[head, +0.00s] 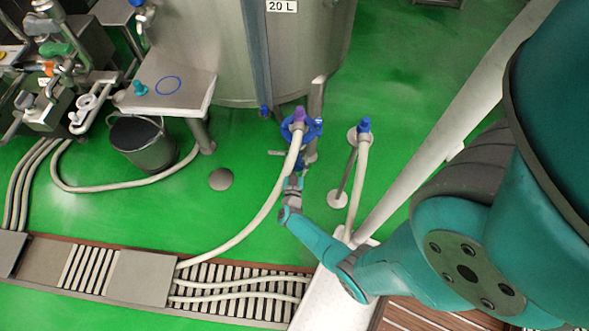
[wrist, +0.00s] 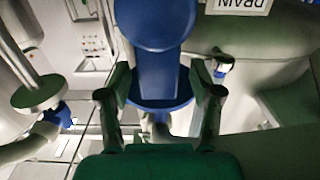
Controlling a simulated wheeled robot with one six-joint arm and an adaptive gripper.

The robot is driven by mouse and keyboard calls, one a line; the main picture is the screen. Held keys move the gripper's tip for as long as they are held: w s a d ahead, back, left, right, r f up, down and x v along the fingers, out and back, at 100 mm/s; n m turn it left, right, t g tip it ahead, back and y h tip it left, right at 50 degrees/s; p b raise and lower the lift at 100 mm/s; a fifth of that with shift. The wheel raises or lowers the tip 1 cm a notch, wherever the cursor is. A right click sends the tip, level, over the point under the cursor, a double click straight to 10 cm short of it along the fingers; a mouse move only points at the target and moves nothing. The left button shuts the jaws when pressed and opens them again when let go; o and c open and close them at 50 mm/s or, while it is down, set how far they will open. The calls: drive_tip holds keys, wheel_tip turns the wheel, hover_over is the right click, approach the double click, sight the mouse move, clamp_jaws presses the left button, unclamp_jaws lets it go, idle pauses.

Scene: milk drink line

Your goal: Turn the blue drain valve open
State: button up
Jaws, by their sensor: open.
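The blue drain valve (wrist: 155,45) fills the upper middle of the wrist view, with a broad rounded blue part above a wider blue piece. A DRAIN label (wrist: 240,4) shows upside down near it on the tank. My gripper (wrist: 161,93) is open, with one finger at each side of the blue part in the picture; I cannot tell whether either finger touches it. In the head view my gripper (head: 293,179) is just below the tank outlet, where blue parts (head: 314,128) surround a purple hose fitting (head: 299,114). The arm end hides some of the valve there.
The steel tank (head: 215,50) stands behind the valve. A pale hose (head: 252,225) runs from the outlet to the floor grate (head: 230,300). A blue-capped post (head: 363,138) stands to the right. A bucket (head: 145,150) sits left.

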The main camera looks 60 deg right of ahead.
drive_tip(key=v, duration=1.1)
idle(0.5)
drive_tip(key=s+a+r+n+t+y, duration=0.2)
drive_tip(key=s+a+r+n+y, duration=0.2)
drive_tip(key=r, duration=0.7)
drive_tip(key=s+a+r+n+t+y, duration=0.3)
drive_tip(key=s+a+r+n+y, duration=0.2)
drive_tip(key=a+r, duration=0.6)
drive_tip(key=s+a+r+n+t+y, duration=0.3)
drive_tip(key=s+a+r+y, duration=0.4)
drive_tip(key=r, duration=0.6)
drive_tip(key=s+n, duration=0.1)
drive_tip(key=s, duration=0.1)
drive_tip(key=shift+s+a+y, duration=0.3)
drive_tip(key=shift+s+a, duration=0.1)
